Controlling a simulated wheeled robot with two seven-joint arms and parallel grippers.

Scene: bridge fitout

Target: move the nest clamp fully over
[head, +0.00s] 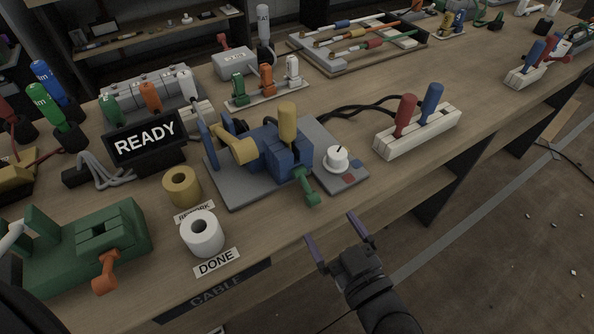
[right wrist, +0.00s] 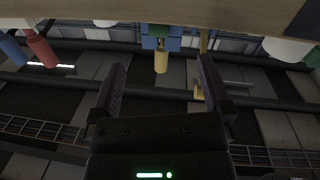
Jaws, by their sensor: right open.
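The blue nest block (head: 284,158) sits on a grey plate in the middle of the bench. A yellow cylinder (head: 287,122) stands up from it, and a green clamp handle (head: 308,192) hangs at its front right corner. A green fixture (head: 85,245) at the left has a similar orange handle (head: 104,277). Which one is the nest clamp is not labelled. My right gripper (head: 333,232) is open and empty, off the bench's front edge and apart from the green handle. The right wrist view shows its spread fingers (right wrist: 160,68), with the blue block (right wrist: 165,43) beyond. My left gripper is out of view.
A white knob (head: 336,160) is on the plate's right part. A READY display (head: 146,143) and rolls marked DONE (head: 202,235) and REWORK (head: 181,187) stand left. A cream rack (head: 420,131) holds red and blue handles at right. The bench front by the gripper is clear.

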